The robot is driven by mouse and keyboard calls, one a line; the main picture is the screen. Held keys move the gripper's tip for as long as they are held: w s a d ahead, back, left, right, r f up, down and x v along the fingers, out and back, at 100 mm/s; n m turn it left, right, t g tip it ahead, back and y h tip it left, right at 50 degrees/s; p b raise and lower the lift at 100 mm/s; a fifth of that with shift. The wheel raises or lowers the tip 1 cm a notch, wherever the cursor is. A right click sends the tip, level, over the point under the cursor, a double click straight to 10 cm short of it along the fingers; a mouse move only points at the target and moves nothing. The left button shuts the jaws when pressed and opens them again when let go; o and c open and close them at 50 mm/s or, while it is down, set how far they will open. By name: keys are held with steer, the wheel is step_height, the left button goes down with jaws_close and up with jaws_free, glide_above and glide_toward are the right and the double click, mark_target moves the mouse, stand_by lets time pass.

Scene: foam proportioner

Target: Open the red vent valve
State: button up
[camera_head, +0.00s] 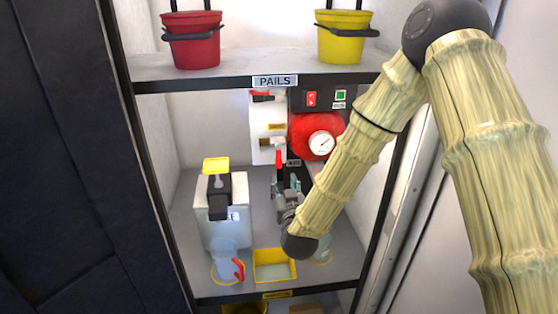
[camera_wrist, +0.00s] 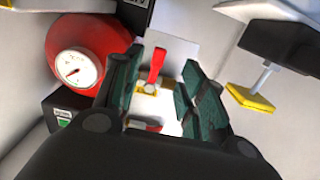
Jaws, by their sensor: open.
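A white panel (camera_head: 262,120) stands under the PAILS shelf, beside a red tank (camera_head: 315,136) with a round gauge. The panel carries two red-handled valves. The lower red lever (camera_head: 279,160) hangs down from its brass fitting; the wrist view shows it (camera_wrist: 157,65) between my fingers, with the picture upside down. The upper red handle (camera_head: 261,96) lies sideways; part of it shows low in the wrist view (camera_wrist: 146,125). I cannot read which is labelled vent. My gripper (camera_head: 287,178) is open, its fingers (camera_wrist: 155,88) apart on either side of the lower lever; contact is not clear.
A white container (camera_head: 227,225) with a dark dispenser and yellow top stands left of my gripper. A yellow tray (camera_head: 274,278) and a small red handle (camera_head: 239,269) are at the shelf's front. Red (camera_head: 192,45) and yellow (camera_head: 342,42) pails stand above. Cabinet posts bound both sides.

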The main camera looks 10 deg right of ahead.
mark_target(279, 162)
steer(key=w+p, duration=0.1)
steer(key=w, duration=0.2)
steer(key=w+r, duration=0.1)
steer(key=w, duration=0.3)
steer(key=w+r+p, duration=0.1)
steer(key=w, duration=0.3)
steer(key=shift+w+a+p, duration=0.2)
steer(key=shift+a+p, duration=0.1)
steer(key=shift+f, duration=0.1)
jaws_close()
